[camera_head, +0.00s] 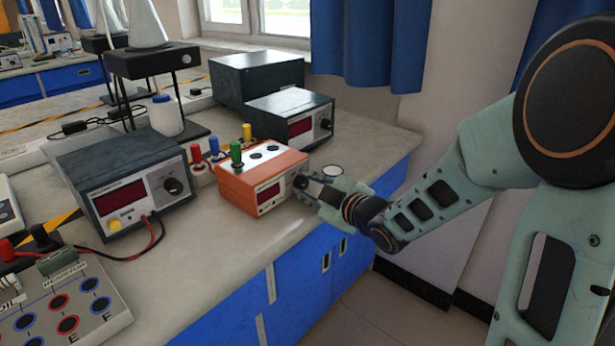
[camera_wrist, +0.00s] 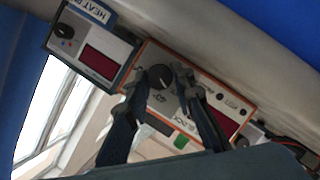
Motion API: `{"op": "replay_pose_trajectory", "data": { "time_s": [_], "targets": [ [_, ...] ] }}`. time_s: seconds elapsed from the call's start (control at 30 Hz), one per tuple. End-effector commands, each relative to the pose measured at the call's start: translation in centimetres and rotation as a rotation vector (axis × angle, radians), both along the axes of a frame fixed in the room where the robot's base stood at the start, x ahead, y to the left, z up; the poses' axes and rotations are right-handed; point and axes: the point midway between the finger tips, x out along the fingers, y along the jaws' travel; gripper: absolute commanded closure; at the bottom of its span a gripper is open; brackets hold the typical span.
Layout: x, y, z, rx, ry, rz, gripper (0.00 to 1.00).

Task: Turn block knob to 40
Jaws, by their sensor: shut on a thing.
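The orange block unit (camera_head: 236,190) stands on the bench near its front edge, with a red display and a dark knob (camera_head: 300,181) on its front. My gripper (camera_head: 308,186) reaches in from the right and meets the unit's front at the knob. In the wrist view the knob (camera_wrist: 158,88) lies between my two fingers (camera_wrist: 168,76), and my gripper is shut on it. The lettering by the knob is upside down and partly covered by the fingers. The dial setting and the display (camera_wrist: 222,122) are too small to read.
A dark instrument (camera_head: 290,112) stands behind the orange unit, labelled HEAT in the wrist view (camera_wrist: 82,48). Another dark meter (camera_head: 122,185) stands to the left. Several coloured plugs (camera_head: 213,146) rise beside the unit.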

Motion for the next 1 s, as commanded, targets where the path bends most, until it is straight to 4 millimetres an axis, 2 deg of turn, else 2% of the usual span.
{"op": "replay_pose_trajectory", "data": {
  "time_s": [0.03,0.23,0.7,1.0],
  "targets": [
    [0.05,-0.03,0.84,0.021,0.03,0.0,1.0],
    [0.11,-0.06,1.07,0.121,0.158,0.001,1.0],
    [0.31,-0.23,0.95,0.334,0.428,0.0,1.0],
    [0.43,-0.24,0.64,0.409,0.522,0.002,1.0]
  ]
}}
